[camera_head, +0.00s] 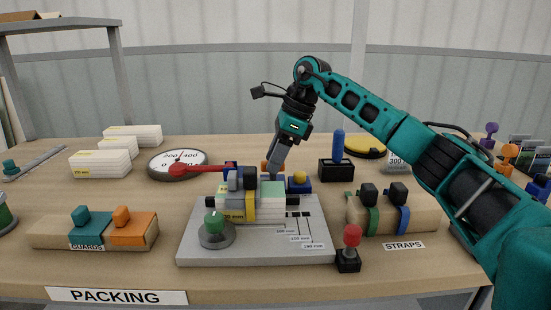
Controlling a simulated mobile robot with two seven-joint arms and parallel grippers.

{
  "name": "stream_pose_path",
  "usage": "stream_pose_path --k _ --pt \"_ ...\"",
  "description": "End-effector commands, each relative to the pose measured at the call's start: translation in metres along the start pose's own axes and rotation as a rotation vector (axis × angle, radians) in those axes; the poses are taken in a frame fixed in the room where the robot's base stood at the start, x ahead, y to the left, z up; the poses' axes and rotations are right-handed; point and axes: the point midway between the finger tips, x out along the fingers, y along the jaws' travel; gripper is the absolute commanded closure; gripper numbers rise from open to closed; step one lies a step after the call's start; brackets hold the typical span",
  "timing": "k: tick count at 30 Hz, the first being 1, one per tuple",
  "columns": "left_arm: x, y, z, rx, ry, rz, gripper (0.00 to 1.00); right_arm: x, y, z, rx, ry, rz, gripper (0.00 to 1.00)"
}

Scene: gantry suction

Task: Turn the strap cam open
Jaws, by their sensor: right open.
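A grey fixture plate (308,252) stands on the table with a stack of white blocks (264,209) on it. A yellow strap (250,207) runs over the stack. A dark cam block (235,180) sits on top of the strap. A red lever with a round end (205,168) reaches left from the cam, in front of the dial. My right gripper (273,163) points down just behind and right of the cam, apart from the lever in the picture. It is open; its fingertips are partly hidden behind the fixture parts. My left gripper is out of view.
A green knob (214,228) and a red-topped switch (350,240) are at the front of the plate. A guards block (50,235) lies left, a straps block (421,218) right. A dial (165,158) and white stacks (100,166) stand behind left. A blue-handled stamp (338,145) stands behind right.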

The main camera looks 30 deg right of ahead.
Motion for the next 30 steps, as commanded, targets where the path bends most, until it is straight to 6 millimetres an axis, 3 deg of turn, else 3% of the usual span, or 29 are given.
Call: stream_pose_path --k 6,20,30 --pt "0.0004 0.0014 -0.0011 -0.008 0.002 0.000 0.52 0.0002 0.0001 0.0002 0.000 0.000 0.000 0.56" --pt "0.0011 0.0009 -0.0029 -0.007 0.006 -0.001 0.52 -0.0001 0.0002 0.0001 0.000 0.000 0.001 1.00" --pt "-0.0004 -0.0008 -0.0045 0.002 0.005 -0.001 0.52 -0.0007 0.0006 0.0003 0.016 0.001 -0.005 1.00"
